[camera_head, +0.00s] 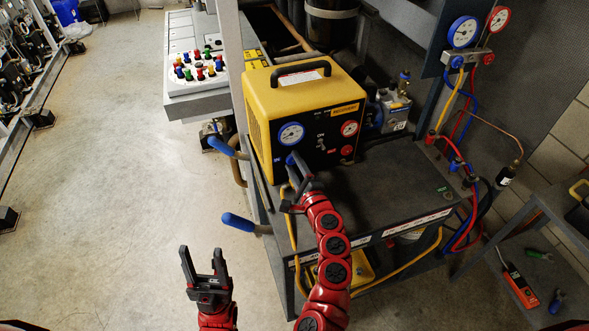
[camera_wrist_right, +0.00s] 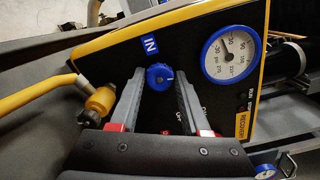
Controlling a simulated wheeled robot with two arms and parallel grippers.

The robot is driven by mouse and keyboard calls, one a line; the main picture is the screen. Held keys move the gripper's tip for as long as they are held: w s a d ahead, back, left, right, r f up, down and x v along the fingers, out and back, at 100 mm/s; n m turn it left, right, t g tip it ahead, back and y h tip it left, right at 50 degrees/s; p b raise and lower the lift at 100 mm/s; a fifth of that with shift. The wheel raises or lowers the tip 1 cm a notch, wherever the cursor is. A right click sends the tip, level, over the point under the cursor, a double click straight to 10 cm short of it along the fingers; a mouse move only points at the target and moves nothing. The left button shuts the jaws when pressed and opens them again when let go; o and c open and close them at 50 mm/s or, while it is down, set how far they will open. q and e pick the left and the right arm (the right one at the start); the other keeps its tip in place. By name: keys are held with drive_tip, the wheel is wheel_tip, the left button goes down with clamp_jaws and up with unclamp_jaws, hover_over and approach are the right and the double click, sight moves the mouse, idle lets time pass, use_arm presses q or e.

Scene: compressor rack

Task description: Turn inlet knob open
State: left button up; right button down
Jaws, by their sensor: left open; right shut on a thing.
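The yellow recovery machine (camera_head: 285,90) stands on the cart with its black front panel facing me. The blue inlet knob (camera_wrist_right: 159,76) sits below the blue-rimmed gauge (camera_head: 291,134), beside a blue "IN" label (camera_wrist_right: 150,44). In the head view the knob (camera_head: 290,160) is mostly hidden by my gripper. My right gripper (camera_head: 293,168) is at the panel; in the right wrist view its two fingers (camera_wrist_right: 160,85) stand on either side of the knob, shut on it. My left gripper (camera_head: 202,256) is open and empty over the floor, left of the cart.
A yellow hose with a brass fitting (camera_wrist_right: 100,101) lies close to the right gripper's finger. The cart's blue-ended handles (camera_head: 238,222) stick out to the left. The cart top (camera_head: 390,180) right of the machine is mostly clear. A gauge manifold (camera_head: 467,58) with hoses hangs at right.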

drive_tip(key=shift+f+n+b, duration=0.1)
drive_tip(key=shift+n+b, duration=0.25)
drive_tip(key=shift+n, duration=0.35)
drive_tip(key=shift+c, duration=1.9)
unclamp_jaws()
drive_tip(key=shift+s, duration=0.15)
drive_tip(key=b+v, duration=0.1)
drive_tip(key=v, duration=1.6)
drive_tip(key=shift+d, duration=0.1)
